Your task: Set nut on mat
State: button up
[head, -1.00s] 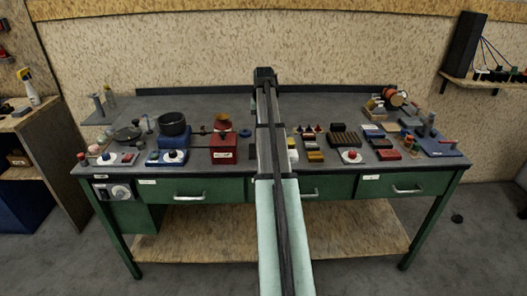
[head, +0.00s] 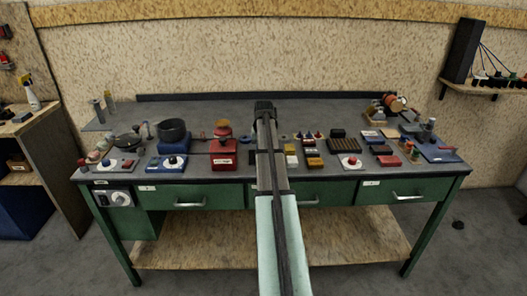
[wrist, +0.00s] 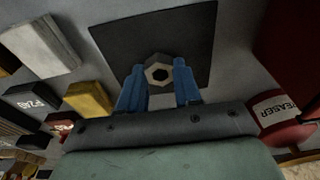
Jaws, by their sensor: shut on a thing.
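The nut (wrist: 156,73) is a pale metal hexagon with a dark hole. In the wrist view it sits between the two blue fingertips of my gripper (wrist: 158,83), which is shut on it. The mat (wrist: 185,30) is a flat dark square, and the nut shows against its near middle part. I cannot tell whether the nut touches the mat or hangs just above it. In the head view my arm hides the nut and the fingers.
A red box (head: 223,156) stands close left of my arm. Yellow and dark blocks (head: 313,161) lie to its right. A red labelled object (wrist: 285,112) is near the gripper's right side in the wrist view.

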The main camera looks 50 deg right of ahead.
jog(key=shift+f, duration=0.1)
jog(key=o, duration=1.1)
jog(key=shift+c, duration=0.2)
notch_tip(320, 180, up, 12)
jog(key=s+a, duration=0.1)
jog(key=shift+s+a, duration=0.15)
